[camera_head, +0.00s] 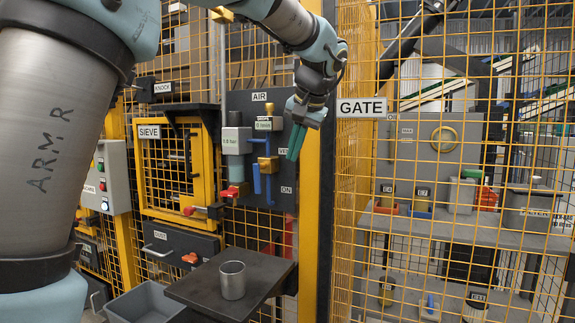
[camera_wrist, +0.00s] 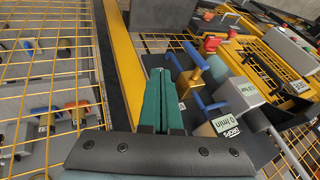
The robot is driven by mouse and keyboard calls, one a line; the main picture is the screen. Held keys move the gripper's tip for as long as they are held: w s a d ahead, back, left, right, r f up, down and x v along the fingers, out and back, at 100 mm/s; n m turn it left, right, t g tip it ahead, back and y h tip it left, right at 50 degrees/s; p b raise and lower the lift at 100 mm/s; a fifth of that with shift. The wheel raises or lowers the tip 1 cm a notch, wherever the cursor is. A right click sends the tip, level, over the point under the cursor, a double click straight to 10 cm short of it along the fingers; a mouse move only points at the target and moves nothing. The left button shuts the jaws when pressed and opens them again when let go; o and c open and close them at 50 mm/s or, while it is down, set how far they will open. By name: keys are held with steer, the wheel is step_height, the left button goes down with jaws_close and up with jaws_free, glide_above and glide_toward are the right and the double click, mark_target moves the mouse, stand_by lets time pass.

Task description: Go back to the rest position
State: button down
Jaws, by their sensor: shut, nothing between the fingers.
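My gripper (camera_head: 296,142) hangs in front of the AIR panel (camera_head: 283,98), near its right edge and beside the yellow post with the GATE sign (camera_head: 361,107). Its two green fingers are together and point down. In the wrist view my gripper (camera_wrist: 160,98) shows the fingers side by side with nothing between them. The panel's blue valve handle (camera_head: 265,140) is just left of the fingers in the head view. In the wrist view the blue handles (camera_wrist: 192,68) are right of the fingers. I cannot tell whether the fingers touch anything.
A metal cup (camera_head: 232,280) stands on a dark shelf (camera_head: 190,290) below the panel. A grey bin (camera_head: 145,303) is lower left. The yellow-framed SIEVE (camera_head: 149,133) is left of the panel. Yellow mesh fencing and a cluttered bench (camera_head: 455,235) lie right.

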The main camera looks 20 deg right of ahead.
steer(key=w+a+f+n+g+p, duration=0.1)
steer(key=a+f, duration=0.4)
steer(key=a, duration=0.3)
steer(key=a+f+n+g+p, duration=0.1)
steer(key=a+f, duration=0.3)
steer(key=a, duration=0.3)
steer(key=w+a+f+n+g+p, duration=0.1)
steer(key=a+f+n+g, duration=0.1)
steer(key=a+f, duration=0.45)
steer(key=s+a+f+n+p, duration=0.1)
steer(key=s+a+f+n, duration=0.1)
steer(key=s+a, duration=0.3)
steer(key=s+a+f+n+g+p, duration=0.1)
steer(key=s+a+f, duration=0.4)
steer(key=a, duration=0.6)
steer(key=shift+s+a+f+n, duration=0.2)
steer(key=shift+s+a+n, duration=0.1)
steer(key=shift+s+n, duration=0.15)
steer(key=shift+w, duration=0.1)
